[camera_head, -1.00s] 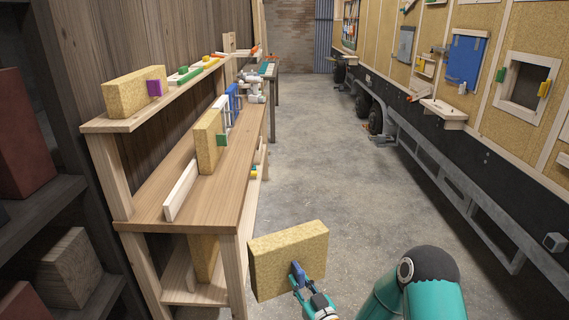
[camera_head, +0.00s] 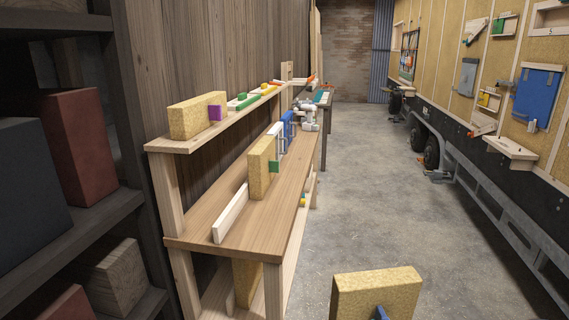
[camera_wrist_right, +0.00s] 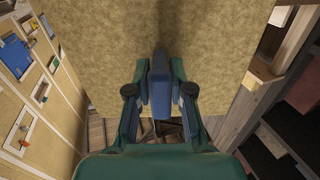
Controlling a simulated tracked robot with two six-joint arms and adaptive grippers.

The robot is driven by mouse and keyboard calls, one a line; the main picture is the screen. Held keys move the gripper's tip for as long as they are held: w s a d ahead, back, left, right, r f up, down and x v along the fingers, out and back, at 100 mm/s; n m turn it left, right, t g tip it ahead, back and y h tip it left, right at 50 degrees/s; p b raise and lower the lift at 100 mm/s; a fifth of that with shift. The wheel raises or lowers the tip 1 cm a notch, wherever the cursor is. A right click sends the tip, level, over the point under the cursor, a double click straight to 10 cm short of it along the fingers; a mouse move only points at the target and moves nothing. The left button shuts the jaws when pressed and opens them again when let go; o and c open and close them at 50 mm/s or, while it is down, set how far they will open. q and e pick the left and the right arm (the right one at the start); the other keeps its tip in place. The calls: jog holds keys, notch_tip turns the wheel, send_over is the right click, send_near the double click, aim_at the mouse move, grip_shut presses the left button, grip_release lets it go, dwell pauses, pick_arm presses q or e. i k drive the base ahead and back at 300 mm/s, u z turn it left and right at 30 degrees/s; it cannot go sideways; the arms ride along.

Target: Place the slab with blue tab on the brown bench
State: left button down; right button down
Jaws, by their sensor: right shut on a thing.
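The slab with blue tab (camera_head: 376,292) is a yellowish speckled block, held over the floor to the right of the bench. Its blue tab (camera_head: 381,313) shows at the lower edge of the head view. In the right wrist view the slab (camera_wrist_right: 95,55) fills the upper middle, and my right gripper (camera_wrist_right: 159,92) is shut on its blue tab. The brown bench (camera_head: 272,220) is left of centre in the head view, with a wooden top and a raised shelf behind. The slab is apart from it. My left gripper is not in view.
A slab with a green tab (camera_head: 260,168) and a pale board (camera_head: 230,213) stand on the bench top. A slab with a purple tab (camera_head: 190,118) is on the raised shelf (camera_head: 170,146). Dark shelving (camera_head: 105,215) is at left, the trailer (camera_head: 470,85) at right. The floor between is clear.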

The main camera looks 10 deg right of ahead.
aim_at(266, 226)
jog(key=k, duration=1.1)
jog(key=z, duration=0.45)
jog(key=i, duration=1.65)
jog(key=u, duration=0.45)
